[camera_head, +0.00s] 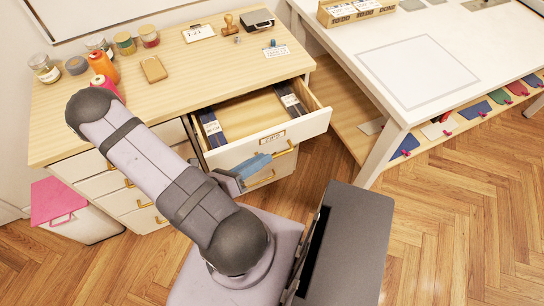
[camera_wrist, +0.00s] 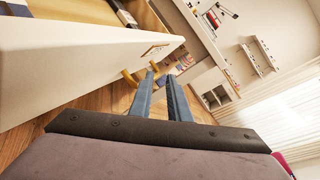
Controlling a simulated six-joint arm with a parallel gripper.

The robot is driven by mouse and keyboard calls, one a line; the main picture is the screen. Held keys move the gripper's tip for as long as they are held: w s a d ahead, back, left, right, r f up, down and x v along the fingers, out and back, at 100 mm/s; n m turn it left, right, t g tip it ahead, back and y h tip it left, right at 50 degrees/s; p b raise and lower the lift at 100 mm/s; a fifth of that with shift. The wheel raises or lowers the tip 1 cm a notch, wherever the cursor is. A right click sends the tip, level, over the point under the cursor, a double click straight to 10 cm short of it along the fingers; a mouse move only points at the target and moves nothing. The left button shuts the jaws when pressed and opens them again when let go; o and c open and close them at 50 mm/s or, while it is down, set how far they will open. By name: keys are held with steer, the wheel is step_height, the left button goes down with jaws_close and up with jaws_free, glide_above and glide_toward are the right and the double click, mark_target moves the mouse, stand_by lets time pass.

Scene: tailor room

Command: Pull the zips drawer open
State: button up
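The drawer with a small label (camera_head: 272,138) on its front stands pulled out of the wooden-topped cabinet in the head view; the label is too small to read for sure. Its white front (camera_wrist: 90,60) fills the left of the wrist view. Its brass handle (camera_head: 285,148) also shows in the wrist view (camera_wrist: 128,77). My gripper (camera_head: 262,160) is at this handle, its two blue fingers (camera_wrist: 160,74) apart with a narrow gap. The left finger hides part of the handle. I cannot tell whether the bar lies between the fingers.
Dark-edged packets (camera_head: 212,128) lie inside the drawer. Lower drawers sit below it. Jars, spools and a stamp stand on the wooden top (camera_head: 190,75). A white table (camera_head: 440,60) is at right, with its leg close to the drawer. Floor between is free.

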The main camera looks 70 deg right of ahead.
steer(key=f+n, duration=0.1)
steer(key=n, duration=0.4)
steer(key=a+f+n, duration=0.1)
steer(key=n, duration=0.5)
steer(key=w+f+n, duration=0.1)
steer(key=n, duration=0.4)
steer(key=shift+a+n, duration=0.2)
steer(key=shift+n, duration=0.2)
steer(key=shift+p+x, duration=0.4)
steer(key=shift+x, duration=3.25)
steer(key=shift+w, duration=0.1)
steer(key=shift+c, duration=0.6)
jaws_close()
